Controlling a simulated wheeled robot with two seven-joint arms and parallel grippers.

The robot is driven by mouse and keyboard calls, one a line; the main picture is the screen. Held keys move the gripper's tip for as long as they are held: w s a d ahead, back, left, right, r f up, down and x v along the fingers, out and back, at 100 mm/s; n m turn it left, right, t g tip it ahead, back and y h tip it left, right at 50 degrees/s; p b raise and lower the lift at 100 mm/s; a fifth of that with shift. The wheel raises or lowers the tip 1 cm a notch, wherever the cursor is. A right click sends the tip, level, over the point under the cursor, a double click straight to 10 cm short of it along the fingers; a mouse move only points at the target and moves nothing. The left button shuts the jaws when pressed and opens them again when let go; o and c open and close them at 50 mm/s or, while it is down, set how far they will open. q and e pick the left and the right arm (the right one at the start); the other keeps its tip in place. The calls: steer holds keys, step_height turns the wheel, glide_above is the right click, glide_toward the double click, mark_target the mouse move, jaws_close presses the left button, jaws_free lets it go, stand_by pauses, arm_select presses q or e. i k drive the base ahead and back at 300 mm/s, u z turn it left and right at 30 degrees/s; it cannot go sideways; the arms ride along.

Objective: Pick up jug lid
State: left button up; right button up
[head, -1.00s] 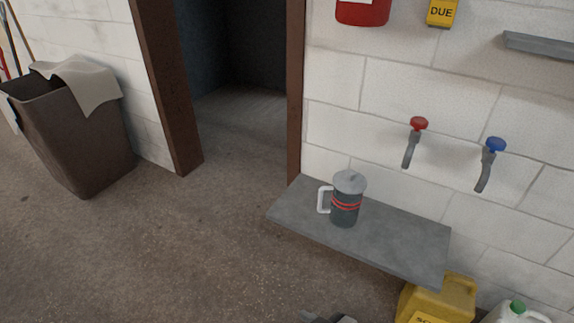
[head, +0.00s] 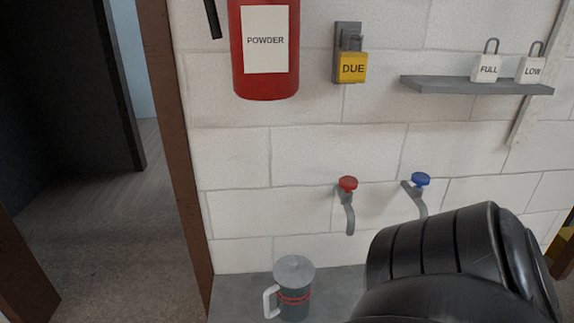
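The jug (head: 293,303) is dark grey with red bands and a white handle on its left side. It stands upright on the grey shelf (head: 234,291) at the bottom of the head view. The grey jug lid (head: 293,269) sits on top of the jug, with a small knob. A large black link of my own arm fills the lower right and hides the right part of the shelf. Neither of my grippers shows, so their fingers cannot be seen.
A red-handled tap (head: 348,188) and a blue-handled tap (head: 420,183) stick out of the wall above the shelf. A red extinguisher (head: 265,50), a yellow DUE tag (head: 352,68) and a small ledge (head: 470,86) with two padlocks are higher. A doorway opens at left.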

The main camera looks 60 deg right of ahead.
mark_target(292, 271)
steer(key=z, duration=0.8)
steer(key=i, duration=0.9)
steer(key=z, duration=0.9)
